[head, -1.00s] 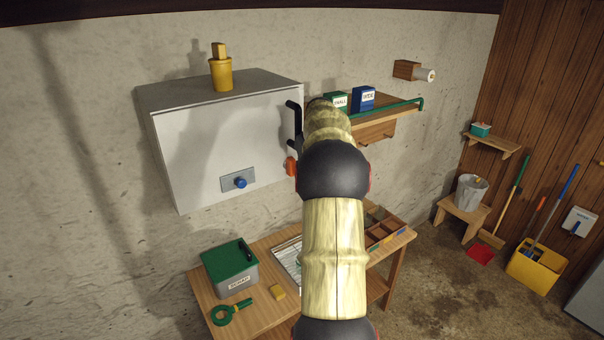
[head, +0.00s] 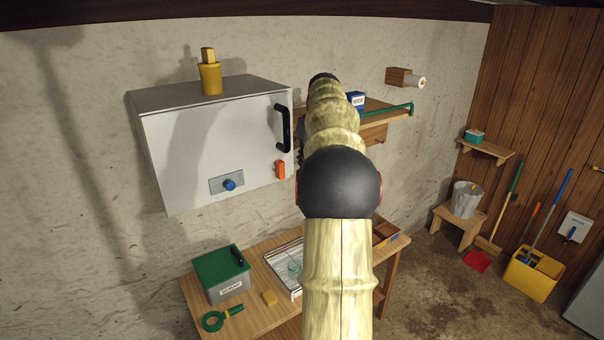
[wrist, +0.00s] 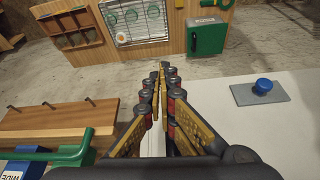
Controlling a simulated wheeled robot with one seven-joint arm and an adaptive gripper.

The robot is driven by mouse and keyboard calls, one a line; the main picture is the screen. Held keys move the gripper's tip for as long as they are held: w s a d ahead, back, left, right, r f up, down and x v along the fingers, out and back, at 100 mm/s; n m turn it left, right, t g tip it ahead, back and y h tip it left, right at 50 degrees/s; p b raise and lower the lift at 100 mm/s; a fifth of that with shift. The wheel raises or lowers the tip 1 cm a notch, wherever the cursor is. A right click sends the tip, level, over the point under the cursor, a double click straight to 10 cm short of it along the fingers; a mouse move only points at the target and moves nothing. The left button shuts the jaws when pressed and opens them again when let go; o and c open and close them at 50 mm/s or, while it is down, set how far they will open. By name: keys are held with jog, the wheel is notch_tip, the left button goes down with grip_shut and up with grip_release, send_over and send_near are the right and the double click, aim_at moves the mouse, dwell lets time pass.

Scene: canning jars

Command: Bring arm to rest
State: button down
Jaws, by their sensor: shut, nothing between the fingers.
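My arm rises through the middle of the head view, and its far end stands in front of the wall shelf. My gripper (wrist: 161,72) shows in the wrist view with its yellow-and-black fingers together and nothing between them. The fingers point toward the wooden table (wrist: 172,52), apart from it, with the white cabinet (wrist: 290,125) at their right and the wall shelf (wrist: 60,117) at their left.
The cabinet (head: 185,150) has a black handle (head: 283,128) close to my arm. The shelf's green rail (head: 388,109) and blue box (head: 356,99) are also near. Below, the table holds a scrap bin (head: 223,273) and wire rack (head: 285,262).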

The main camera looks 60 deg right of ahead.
notch_tip(320, 180, down, 6)
jog(key=s+a+m, duration=0.2)
jog(key=a+m, duration=0.1)
jog(key=a+f+n+g+b, duration=0.1)
jog(key=a+f+b, duration=0.45)
jog(key=a, duration=0.85)
jog(key=a+f+n+b, duration=0.1)
jog(key=a+f+b, duration=0.5)
jog(key=a, duration=0.8)
jog(key=s+a+f+n+t+b, duration=0.1)
jog(key=s+a+f+n+b, duration=0.1)
jog(key=a+f+b, duration=0.3)
jog(key=s+a+f+n+t+y+b, duration=0.1)
jog(key=s+a+f+n+b, duration=0.2)
jog(key=a, duration=1.1)
jog(key=s+a+f+n+y+b, duration=0.1)
jog(key=s+a+f+n+b, duration=0.1)
jog(key=a+f+b, duration=0.5)
jog(key=s+a+f, duration=0.1)
jog(key=a+f, duration=0.1)
jog(key=a, duration=0.1)
jog(key=shift+a+f+t, duration=0.2)
jog(key=shift+f+t, duration=0.2)
jog(key=shift+d, duration=0.1)
